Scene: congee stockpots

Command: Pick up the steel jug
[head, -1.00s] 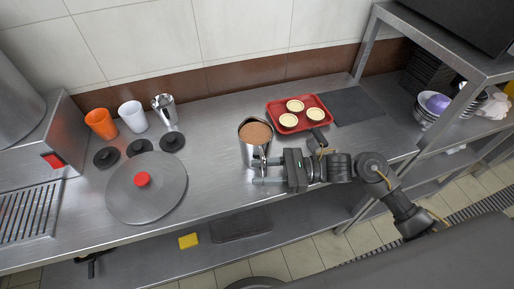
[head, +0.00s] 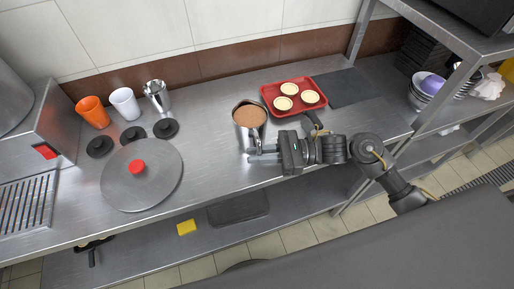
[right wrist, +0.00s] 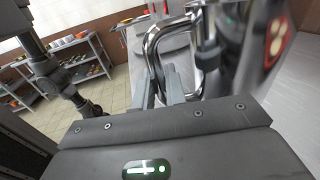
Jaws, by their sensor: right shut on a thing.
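The steel jug (head: 243,137) stands near the middle of the counter, filled almost to the rim with something brown. Its handle faces the front, towards my right gripper. My right gripper (head: 254,154) reaches in from the right and is shut on the handle. In the right wrist view the bent shiny handle (right wrist: 151,45) passes between the fingers (right wrist: 167,85), and part of the jug's wall is at the right. I cannot tell whether the jug's base touches the counter. My left gripper is not in view.
A red tray (head: 270,101) with three pale tarts is close behind right of the jug. A round lid (head: 120,185) with a red knob, black discs, an orange cup (head: 92,112), a white cup (head: 125,104) and a steel cup (head: 157,96) are at left. Shelf posts stand right.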

